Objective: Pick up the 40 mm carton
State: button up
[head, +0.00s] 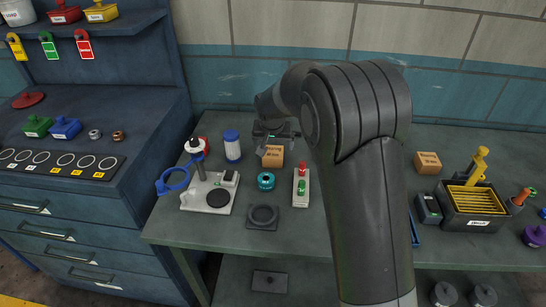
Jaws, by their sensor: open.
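A small orange-brown carton (273,157) with a light label stands on the green-grey bench, just below my gripper in the picture. A second orange-brown carton (427,162) stands on the bench to the right of my arm. The label print is too small to read, so I cannot tell which one is 40 mm. My gripper (276,137) is open and empty at the carton on the left. I cannot tell whether its fingers are above, behind or beside that carton. My arm hides the middle of the bench.
Near the left carton stand a blue-and-white jar (232,146), a teal ring-shaped part (265,181), a button box (301,187) and a white stand with a blue ring (208,192). A dark square pad (263,217) lies in front. A black bin with yellow dividers (471,203) stands right.

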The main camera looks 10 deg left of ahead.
aim_at(273, 152)
jog(key=shift+a+x, duration=0.2)
jog(key=shift+x, duration=3.3)
jog(key=c, duration=1.2)
jog(key=shift+r, duration=0.1)
